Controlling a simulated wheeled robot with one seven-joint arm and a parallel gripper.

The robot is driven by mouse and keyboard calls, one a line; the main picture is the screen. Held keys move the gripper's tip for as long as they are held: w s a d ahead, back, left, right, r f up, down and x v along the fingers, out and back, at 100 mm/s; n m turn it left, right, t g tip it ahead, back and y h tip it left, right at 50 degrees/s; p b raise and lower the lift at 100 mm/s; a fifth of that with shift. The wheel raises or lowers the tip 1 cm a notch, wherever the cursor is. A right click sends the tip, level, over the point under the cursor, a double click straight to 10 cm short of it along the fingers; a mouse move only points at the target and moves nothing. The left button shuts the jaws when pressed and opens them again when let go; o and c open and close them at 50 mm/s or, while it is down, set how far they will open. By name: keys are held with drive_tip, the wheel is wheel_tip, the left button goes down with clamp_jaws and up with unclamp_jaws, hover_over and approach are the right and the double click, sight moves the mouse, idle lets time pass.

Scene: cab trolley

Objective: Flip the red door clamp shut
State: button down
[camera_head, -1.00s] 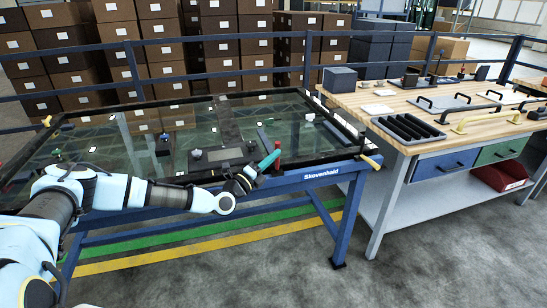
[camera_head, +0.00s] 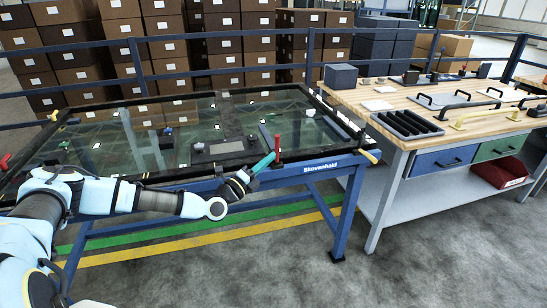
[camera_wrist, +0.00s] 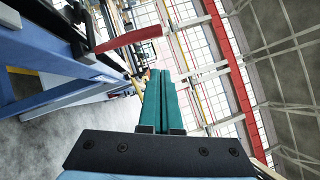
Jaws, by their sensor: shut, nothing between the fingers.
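The red door clamp (camera_head: 278,147) stands with its handle upright at the front edge of the glass-panelled door (camera_head: 215,165), right of the middle. In the wrist view its red handle (camera_wrist: 130,40) crosses the upper left, left of my fingertips. My gripper (camera_head: 264,162) has teal fingers and is at the front edge of the table, just left of the red handle. In the wrist view my gripper (camera_wrist: 160,78) has its two fingers together with nothing between them. A small gap seems to separate it from the handle, but I cannot tell whether they touch.
Another red handle (camera_head: 5,162) shows at the far left edge. A wooden-topped workbench (camera_head: 385,103) with tools stands at the right. The floor in front of the blue table is clear.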

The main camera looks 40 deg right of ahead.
drive_tip(key=r+b+v, duration=0.1)
drive_tip(key=v, duration=0.6)
drive_tip(key=shift+s+a+r+b, duration=0.15)
drive_tip(key=shift+s+a+b, duration=0.05)
drive_tip(key=shift+s+b, duration=0.15)
drive_tip(key=s+a+m+g+y, duration=0.5)
drive_tip(key=s+m+g, duration=0.4)
drive_tip(key=m, duration=0.5)
drive_tip(key=s+a+f+m+g+y, duration=0.1)
drive_tip(key=s+a+m+y, duration=0.1)
drive_tip(key=a+m+y, duration=0.65)
drive_tip(key=w+a+r+m+t+y, duration=0.2)
drive_tip(key=a+r+m, duration=0.2)
drive_tip(key=a, duration=0.6)
drive_tip(key=w+a+r+m+t+y, duration=0.2)
drive_tip(key=a+r+m+t, duration=0.1)
drive_tip(key=a, duration=0.6)
drive_tip(key=w+a+r+m+t+y, duration=0.2)
drive_tip(key=a+r+m, duration=0.3)
drive_tip(key=a, duration=0.5)
drive_tip(key=shift+w+a+r+m+t, duration=0.35)
drive_tip(key=shift+r+t, duration=0.15)
drive_tip(key=shift+r, duration=0.15)
drive_tip(key=shift+y, duration=0.25)
